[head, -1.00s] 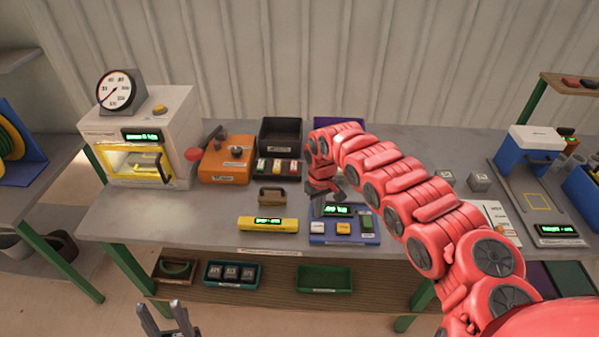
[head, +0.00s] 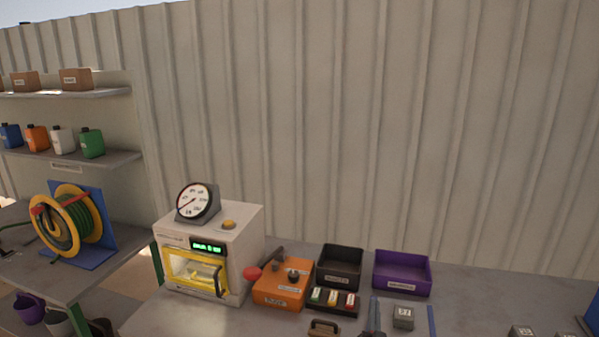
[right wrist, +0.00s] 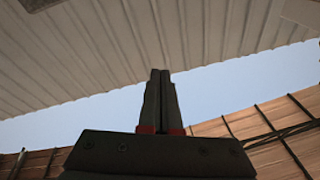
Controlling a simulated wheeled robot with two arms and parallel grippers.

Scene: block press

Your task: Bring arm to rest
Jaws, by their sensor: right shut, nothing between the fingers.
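My right gripper (right wrist: 160,78) points upward in the right wrist view, its two dark fingers pressed together with nothing between them. Corrugated wall and sky show beyond it. The rest of my right arm is out of the head view. My left gripper is not in view.
The white press (head: 228,246) with its round gauge (head: 198,201) stands on the workbench (head: 480,301). Beside it are an orange box (head: 280,294), a black bin (head: 339,268) and a purple bin (head: 402,273). A hose reel (head: 70,222) stands left. The air above the bench is clear.

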